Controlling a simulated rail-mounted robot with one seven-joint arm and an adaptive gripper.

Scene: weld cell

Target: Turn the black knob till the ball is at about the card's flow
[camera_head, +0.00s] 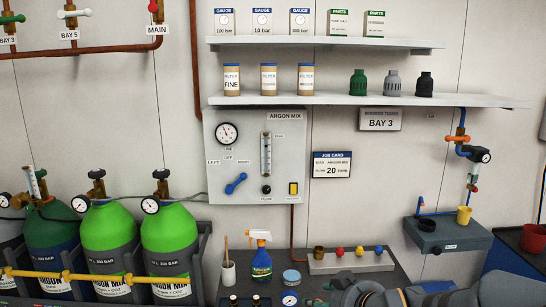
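The black knob (266,189) sits low on the grey ARGON MIX panel (220,130), above a small label that seems to read FLOW. The upright clear flow tube (266,155) is straight above it; its ball and scale are too small to read. The job card (331,165), right of the panel, shows argon mix and a flow of 20 l/min. My gripper (338,283) seems to be the dark end of my grey arm at the bottom, over the bench, well below and right of the knob and apart from it. Its fingers are unclear.
On the panel are a round gauge (227,133), a blue lever (235,184) and a yellow switch (293,188). A spray bottle (261,262) and a strip with coloured knobs (345,262) are on the bench below. Green cylinders (110,235) stand left. The space before the panel is clear.

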